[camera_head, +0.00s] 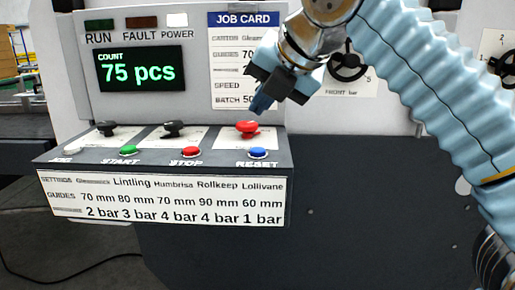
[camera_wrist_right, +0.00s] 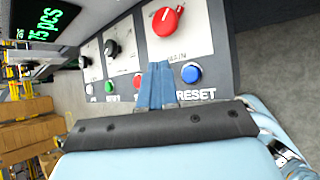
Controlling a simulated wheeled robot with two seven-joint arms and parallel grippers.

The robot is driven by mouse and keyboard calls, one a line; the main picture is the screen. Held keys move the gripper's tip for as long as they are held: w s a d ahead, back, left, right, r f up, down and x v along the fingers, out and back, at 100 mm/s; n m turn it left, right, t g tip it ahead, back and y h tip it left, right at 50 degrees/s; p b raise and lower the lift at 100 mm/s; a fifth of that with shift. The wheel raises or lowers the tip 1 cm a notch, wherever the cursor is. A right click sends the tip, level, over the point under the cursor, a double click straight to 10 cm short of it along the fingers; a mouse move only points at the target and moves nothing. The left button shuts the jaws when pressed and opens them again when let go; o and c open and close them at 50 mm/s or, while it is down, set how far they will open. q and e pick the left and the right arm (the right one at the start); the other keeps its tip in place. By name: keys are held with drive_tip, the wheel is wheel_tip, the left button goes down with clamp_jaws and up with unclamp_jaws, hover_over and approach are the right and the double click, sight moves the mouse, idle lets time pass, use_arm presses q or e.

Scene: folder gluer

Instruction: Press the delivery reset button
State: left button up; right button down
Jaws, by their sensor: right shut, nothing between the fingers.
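The blue reset button (camera_head: 257,153) sits at the right end of the button row on the sloped panel, above the RESET label. It also shows in the right wrist view (camera_wrist_right: 191,74), just right of the blue fingertips. My right gripper (camera_head: 262,104) is shut and empty. In the head view it hangs above the red knob and the reset button, apart from the panel as far as I can tell. In the right wrist view its fingers (camera_wrist_right: 158,72) point at the panel between the red stop button and the reset button. My left gripper is not in view.
A red knob (camera_head: 247,127) stands just behind the reset button. The red stop button (camera_head: 191,152), green start button (camera_head: 128,150) and two black knobs are to the left. The display (camera_head: 138,70) reads 75 pcs. A job card (camera_head: 236,60) is behind my gripper.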

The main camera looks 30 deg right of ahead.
sight(262, 151)
wheel_tip(262, 151, down, 3)
drive_tip(key=shift+b, duration=0.55)
drive_tip(key=shift+f+b, duration=0.65)
drive_tip(key=shift+f, duration=0.1)
idle(1.0)
drive_tip(key=shift+f, duration=0.4)
drive_tip(key=shift+f+b, duration=0.55)
drive_tip(key=shift+b, duration=0.05)
idle(0.5)
drive_tip(key=shift+r, duration=0.1)
drive_tip(key=shift+r+p, duration=0.9)
drive_tip(key=shift+p, duration=0.1)
